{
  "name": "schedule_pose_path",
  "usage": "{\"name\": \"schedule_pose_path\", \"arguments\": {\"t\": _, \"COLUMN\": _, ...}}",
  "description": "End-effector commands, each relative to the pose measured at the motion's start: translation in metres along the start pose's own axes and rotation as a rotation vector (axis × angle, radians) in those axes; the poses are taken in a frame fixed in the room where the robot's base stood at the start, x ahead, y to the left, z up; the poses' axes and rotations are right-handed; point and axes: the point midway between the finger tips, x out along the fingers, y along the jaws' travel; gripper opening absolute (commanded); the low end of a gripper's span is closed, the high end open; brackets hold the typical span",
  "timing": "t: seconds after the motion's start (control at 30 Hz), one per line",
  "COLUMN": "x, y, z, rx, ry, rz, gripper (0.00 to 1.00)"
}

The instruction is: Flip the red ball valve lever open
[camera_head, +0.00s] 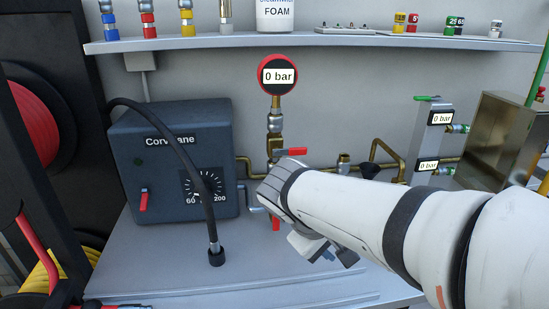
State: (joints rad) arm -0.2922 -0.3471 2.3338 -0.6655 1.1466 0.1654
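Several red levers show. One red lever (290,151) lies level on the brass pipe just below the round red gauge (277,75), which reads 0 bar. Another red lever (276,224) points down lower on the same pipework, partly hidden by my arm. I cannot tell which one the task means. My gripper (325,250) is at the end of my white arm, right of the lower lever; its fingers are mostly hidden and the gap between them is unclear.
A black hose (190,155) arches over the box to the bench (150,265). Brass pipes run right to two 0 bar gauges and a metal tank (497,140). A shelf (350,40) with coloured fittings and a FOAM container spans above. The front-left bench is mostly clear.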

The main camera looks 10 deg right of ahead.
Motion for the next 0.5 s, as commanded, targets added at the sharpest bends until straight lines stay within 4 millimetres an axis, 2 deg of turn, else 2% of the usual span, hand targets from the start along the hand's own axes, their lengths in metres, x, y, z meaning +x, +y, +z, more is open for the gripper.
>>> {"name": "schedule_pose_path", "arguments": {"t": 0.03, "x": 0.007, "y": -0.001, "z": -0.017, "rx": -0.063, "ry": 0.018, "rz": 0.108, "gripper": 0.38}}
{"name": "schedule_pose_path", "arguments": {"t": 0.13, "x": -0.01, "y": 0.014, "z": -0.051, "rx": -0.144, "ry": 0.069, "rz": 0.346, "gripper": 0.38}}
{"name": "schedule_pose_path", "arguments": {"t": 0.3, "x": -0.059, "y": 0.024, "z": -0.105, "rx": -0.192, "ry": 0.2, "rz": 0.689, "gripper": 0.38}}
{"name": "schedule_pose_path", "arguments": {"t": 0.4, "x": -0.087, "y": 0.023, "z": -0.125, "rx": -0.19, "ry": 0.271, "rz": 0.823, "gripper": 0.38}}
{"name": "schedule_pose_path", "arguments": {"t": 0.5, "x": -0.107, "y": 0.021, "z": -0.136, "rx": -0.181, "ry": 0.32, "rz": 0.904, "gripper": 0.38}}
